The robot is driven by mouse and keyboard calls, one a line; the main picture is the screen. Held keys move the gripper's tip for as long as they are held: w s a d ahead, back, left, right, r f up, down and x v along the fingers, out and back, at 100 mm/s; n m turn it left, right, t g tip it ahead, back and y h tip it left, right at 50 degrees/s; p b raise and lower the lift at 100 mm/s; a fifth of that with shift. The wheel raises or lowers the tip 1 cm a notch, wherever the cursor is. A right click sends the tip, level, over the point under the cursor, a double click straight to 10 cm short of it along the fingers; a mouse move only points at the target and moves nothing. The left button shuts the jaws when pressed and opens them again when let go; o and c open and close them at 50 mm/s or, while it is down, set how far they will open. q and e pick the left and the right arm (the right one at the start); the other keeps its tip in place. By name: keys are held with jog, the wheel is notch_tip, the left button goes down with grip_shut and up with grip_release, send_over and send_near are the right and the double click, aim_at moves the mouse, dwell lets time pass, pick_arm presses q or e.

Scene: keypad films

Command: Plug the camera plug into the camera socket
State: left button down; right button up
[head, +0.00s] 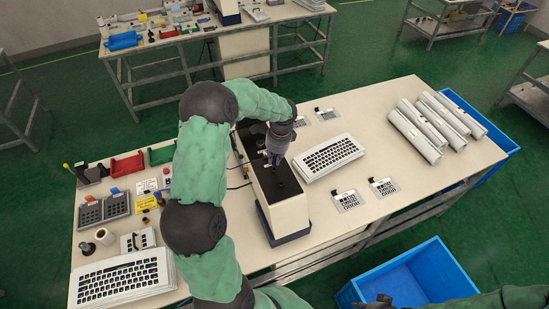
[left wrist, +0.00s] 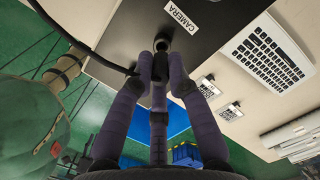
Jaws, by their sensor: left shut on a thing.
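My left gripper (head: 273,158) is over the black top of a tall beige and black unit (head: 287,207) on the table. In the left wrist view its fingers (left wrist: 161,68) are shut on the black camera plug (left wrist: 160,66), with a black cable (left wrist: 108,64) running off to the left. The white CAMERA label (left wrist: 182,14) lies on the black top, just beyond the fingertips. A dark round part at the fingertips may be the camera socket; I cannot tell whether the plug touches it. My right gripper (head: 379,301) shows only in part at the bottom edge.
A white keyboard (head: 328,157) lies right of the unit, with small keypad cards (head: 383,187) nearby. Rolled films (head: 437,122) lie at the right. Red and green bins (head: 127,167) and another keyboard (head: 122,278) are at the left. A blue crate (head: 412,278) stands on the floor in front.

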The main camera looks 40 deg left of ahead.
pick_arm(q)
jog(key=shift+f+b, duration=1)
jog(key=shift+f, duration=0.45)
dwell(0.5)
jog(key=c, duration=1.1)
grip_release()
jog(key=r, duration=0.4)
jog(key=d+r, duration=0.1)
jog(key=r, duration=0.7)
jog(key=shift+w+d, duration=0.15)
jog(key=shift+w, duration=0.2)
jog(key=shift+f, duration=0.1)
